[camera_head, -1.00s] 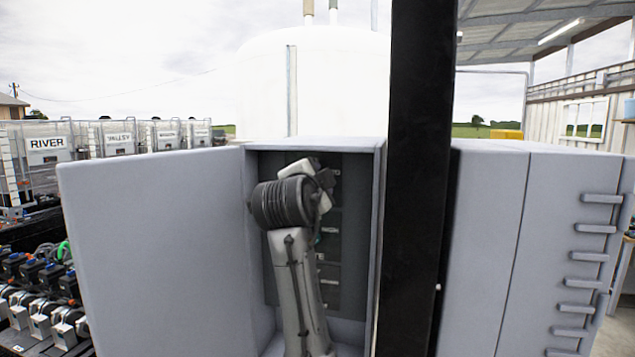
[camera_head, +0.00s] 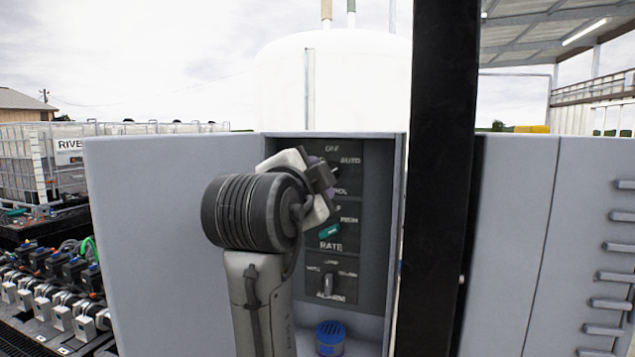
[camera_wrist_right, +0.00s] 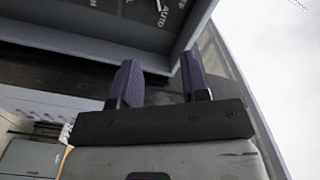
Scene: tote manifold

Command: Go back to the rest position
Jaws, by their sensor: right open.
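My right gripper (camera_head: 328,176) is in front of the top part of a dark control panel (camera_head: 348,263) inside an open grey cabinet (camera_head: 398,200). In the right wrist view its two dark purple fingers (camera_wrist_right: 160,80) are apart with nothing between them. The panel edge and the word AUTO show beyond the fingers. The top knob is hidden behind the gripper. My left gripper is not in view.
The open cabinet door (camera_head: 165,240) stands to the left of my right arm. A black post (camera_head: 443,180) stands just right of the cabinet opening. A teal RATE knob (camera_head: 330,231), a grey ALARM knob (camera_head: 328,284) and a blue-topped fitting (camera_head: 330,335) are near the arm.

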